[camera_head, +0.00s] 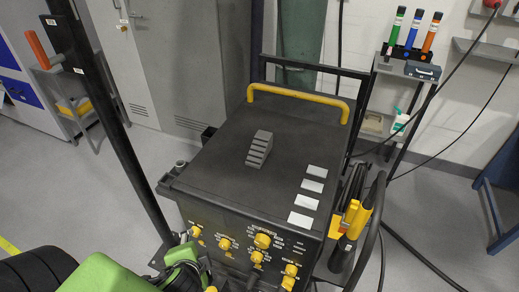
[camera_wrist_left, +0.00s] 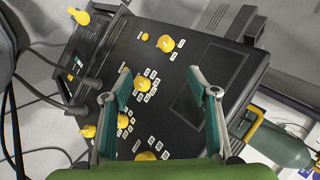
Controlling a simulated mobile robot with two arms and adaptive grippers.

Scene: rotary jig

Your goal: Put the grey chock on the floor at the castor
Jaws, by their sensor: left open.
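The grey chock (camera_head: 260,149), a stepped wedge-like block, sits on the dark top of a machine cart (camera_head: 215,158) in the head view. My left gripper (camera_head: 187,268) is low at the front left of the cart, partly cut off by the bottom edge. In the left wrist view the left gripper (camera_wrist_left: 160,85) is open, with nothing between its teal-padded fingers. It faces the knob panel (camera_wrist_left: 150,60), apart from the chock, which I cannot make out in that view. I cannot make out the castor in either view. My right gripper is not in view.
The cart has a yellow handle bar (camera_head: 300,93) at its back and several white labels (camera_head: 308,202) on its right. Cables (camera_head: 420,255) run along its right side. A dark upright post (camera_head: 115,125) stands at left. Grey floor (camera_head: 85,195) is clear at left.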

